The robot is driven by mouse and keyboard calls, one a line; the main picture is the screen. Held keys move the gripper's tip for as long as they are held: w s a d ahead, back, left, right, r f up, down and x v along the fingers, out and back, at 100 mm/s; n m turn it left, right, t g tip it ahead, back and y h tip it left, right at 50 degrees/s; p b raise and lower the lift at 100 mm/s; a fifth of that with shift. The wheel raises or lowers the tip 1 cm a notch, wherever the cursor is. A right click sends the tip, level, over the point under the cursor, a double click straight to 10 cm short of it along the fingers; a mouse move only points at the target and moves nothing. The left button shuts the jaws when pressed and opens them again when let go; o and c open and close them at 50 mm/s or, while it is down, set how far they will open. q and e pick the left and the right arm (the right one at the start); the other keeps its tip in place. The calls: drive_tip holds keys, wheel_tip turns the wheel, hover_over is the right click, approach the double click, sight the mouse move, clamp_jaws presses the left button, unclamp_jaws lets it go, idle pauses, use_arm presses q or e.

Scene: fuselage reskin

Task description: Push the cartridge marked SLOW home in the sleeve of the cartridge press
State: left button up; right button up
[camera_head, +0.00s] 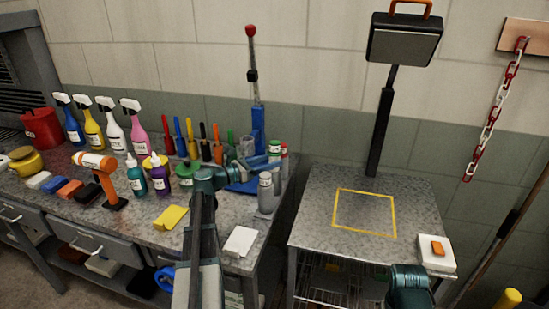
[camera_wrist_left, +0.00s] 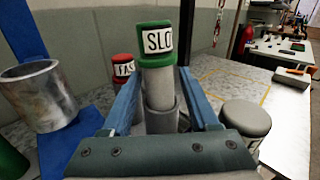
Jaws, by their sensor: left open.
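The SLOW cartridge (camera_wrist_left: 156,60), with a green cap and white label, stands upright in a grey tube (camera_wrist_left: 161,118) in the left wrist view. In the head view a green-capped cartridge (camera_head: 275,147) shows at the bench's right end. My left gripper (camera_head: 272,162) is open, its blue fingers on either side of the cartridge and tube; contact cannot be told. The cartridge press (camera_head: 257,118) is blue with a red-knobbed lever. A metal cylinder (camera_wrist_left: 42,95), apparently its sleeve, stands on the blue base, left of the cartridge. My right gripper's fingers are out of view.
A red-capped FAST cartridge (camera_wrist_left: 122,68) stands just behind SLOW. A grey-topped canister (camera_wrist_left: 246,119) is close on the right. Spray bottles (camera_head: 112,124) and several coloured tools crowd the bench. The right table (camera_head: 320,205) has a clear yellow-outlined square.

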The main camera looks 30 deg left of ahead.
use_arm(q)
drive_tip(key=shift+x, duration=2.65)
drive_tip(key=shift+a+r, duration=0.1)
drive_tip(key=shift+r, duration=0.1)
clamp_jaws()
